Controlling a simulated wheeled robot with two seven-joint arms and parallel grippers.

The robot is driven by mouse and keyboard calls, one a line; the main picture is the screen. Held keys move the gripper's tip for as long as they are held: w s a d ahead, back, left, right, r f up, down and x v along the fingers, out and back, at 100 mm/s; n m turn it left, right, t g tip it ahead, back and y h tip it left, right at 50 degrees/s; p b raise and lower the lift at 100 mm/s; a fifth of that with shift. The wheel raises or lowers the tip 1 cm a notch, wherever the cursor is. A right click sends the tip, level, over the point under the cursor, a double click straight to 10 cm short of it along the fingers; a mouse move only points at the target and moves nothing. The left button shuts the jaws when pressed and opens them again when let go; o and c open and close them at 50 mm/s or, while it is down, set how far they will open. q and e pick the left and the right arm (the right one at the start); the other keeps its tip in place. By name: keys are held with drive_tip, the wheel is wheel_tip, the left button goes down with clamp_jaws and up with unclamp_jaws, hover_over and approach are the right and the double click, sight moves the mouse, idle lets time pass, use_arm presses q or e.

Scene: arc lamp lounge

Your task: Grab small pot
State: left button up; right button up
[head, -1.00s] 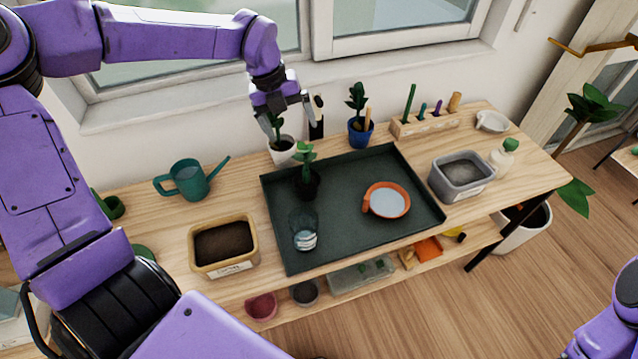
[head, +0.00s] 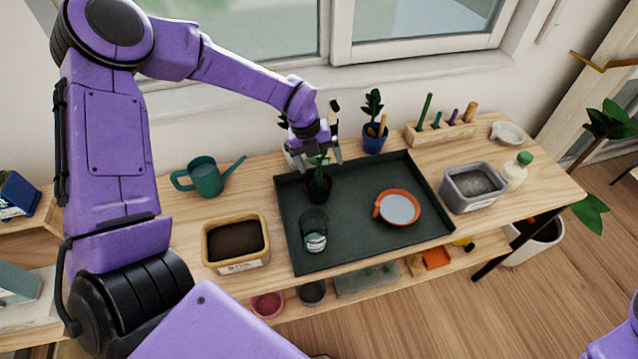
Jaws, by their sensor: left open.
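A small dark pot (head: 319,189) with a green plant (head: 319,163) stands upright in the dark green tray (head: 286,215), near its back left. My left gripper (head: 321,160) is open, fingers pointing down, with its fingertips around the top of this plant and above the pot. I cannot tell whether they touch the leaves. A white pot with a plant stands behind the tray, mostly hidden by my left gripper. A small blue pot (head: 374,142) with a plant stands behind the tray, to the right of the gripper. My right gripper is out of view.
In the tray are a glass jar (head: 314,235) and an orange dish (head: 382,213). Around it are a teal watering can (head: 206,177), a soil box (head: 210,250), a grey bin (head: 448,192) and a tool rack (head: 412,137). The tray's front right is clear.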

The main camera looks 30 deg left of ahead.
use_arm(q)
drive_tip(key=shift+s, duration=0.1)
drive_tip(key=c, duration=1.7)
clamp_jaws()
drive_tip(key=shift+r, duration=0.15)
